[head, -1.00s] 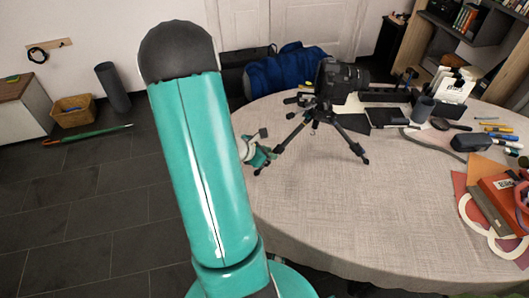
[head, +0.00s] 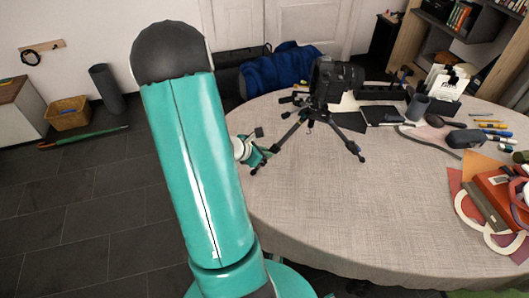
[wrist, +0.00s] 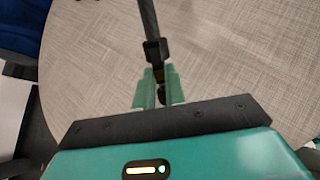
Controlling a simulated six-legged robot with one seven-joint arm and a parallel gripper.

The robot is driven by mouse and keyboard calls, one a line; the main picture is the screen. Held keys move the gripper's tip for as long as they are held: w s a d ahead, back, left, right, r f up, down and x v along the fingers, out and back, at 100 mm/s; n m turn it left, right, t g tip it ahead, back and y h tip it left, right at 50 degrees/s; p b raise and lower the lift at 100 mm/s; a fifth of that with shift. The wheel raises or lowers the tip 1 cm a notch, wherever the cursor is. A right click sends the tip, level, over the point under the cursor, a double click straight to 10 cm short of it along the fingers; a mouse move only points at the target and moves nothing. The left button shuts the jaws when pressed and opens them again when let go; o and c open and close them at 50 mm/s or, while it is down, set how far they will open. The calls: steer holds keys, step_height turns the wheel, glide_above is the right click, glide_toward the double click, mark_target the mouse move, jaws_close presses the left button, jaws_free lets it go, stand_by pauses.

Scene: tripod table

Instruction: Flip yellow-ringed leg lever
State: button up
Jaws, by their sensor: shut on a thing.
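In the wrist view, that leg (wrist: 149,18) comes down from the top to a black clamp joint (wrist: 157,50). My gripper's teal fingers (wrist: 159,90) are shut on a small dark part just below this joint, which appears to be the leg lever. The yellow ring cannot be made out clearly; the fingers hide much of the part.
The round table (head: 330,210) has a grey cloth and is clear in front of the tripod. A dark tablet (head: 384,116), a cup (head: 417,107) and pens lie behind and right. A blue bag (head: 280,72) is behind the table.

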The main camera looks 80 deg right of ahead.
steer(key=shift+w+a+r, duration=0.1)
steer(key=shift+w+r, duration=0.05)
steer(key=shift+r, duration=0.4)
steer(key=shift+c, duration=0.2)
steer(key=shift+r, duration=0.3)
steer(key=shift+a, duration=0.1)
steer(key=shift+o, duration=0.2)
steer(key=shift+r, duration=0.9)
steer(key=shift+c, duration=0.2)
jaws_close()
steer(key=shift+s+d+r, duration=0.5)
steer(key=shift+r, duration=0.1)
stand_by(0.5)
steer(key=shift+s+d+r, duration=0.15)
